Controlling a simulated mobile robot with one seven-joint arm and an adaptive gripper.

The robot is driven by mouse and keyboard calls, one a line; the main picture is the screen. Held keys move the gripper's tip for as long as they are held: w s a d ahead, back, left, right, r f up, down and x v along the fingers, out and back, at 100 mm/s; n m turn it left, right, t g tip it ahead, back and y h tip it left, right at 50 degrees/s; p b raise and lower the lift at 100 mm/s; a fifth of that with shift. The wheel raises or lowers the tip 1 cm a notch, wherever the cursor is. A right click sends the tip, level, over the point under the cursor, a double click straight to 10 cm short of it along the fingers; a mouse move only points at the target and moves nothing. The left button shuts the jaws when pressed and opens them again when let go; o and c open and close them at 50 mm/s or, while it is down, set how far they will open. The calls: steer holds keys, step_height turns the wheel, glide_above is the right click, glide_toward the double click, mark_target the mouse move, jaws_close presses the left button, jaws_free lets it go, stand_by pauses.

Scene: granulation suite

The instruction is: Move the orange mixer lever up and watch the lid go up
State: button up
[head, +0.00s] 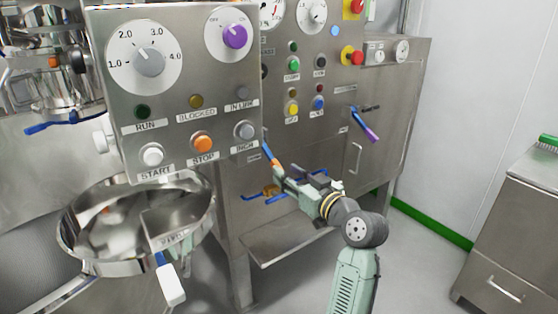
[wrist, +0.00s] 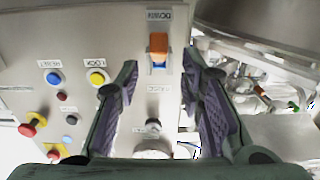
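The orange mixer lever (wrist: 158,44) is on the grey steel panel in the wrist view, with blue at its base. In the head view the lever (head: 274,163) slants downward from the panel, just beyond my gripper (head: 282,176). In the wrist view my gripper (wrist: 160,70) is open, its two dark padded fingers apart. The lever lies between and a little beyond the fingertips, with no clear contact. An upside-down label is above the lever in the wrist view. I cannot pick out the lid for certain.
A control box (head: 185,90) with knobs and buttons stands close at left, above a steel bowl (head: 80,240). A purple lever (head: 366,126) is to the right on the panel. A steel cabinet (head: 520,225) stands at far right.

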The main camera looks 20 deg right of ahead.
mark_target(277, 164)
steer(key=p+x, duration=0.1)
steer(key=x, duration=0.4)
steer(key=shift+w, duration=0.35)
steer(key=shift+c, duration=0.4)
jaws_close()
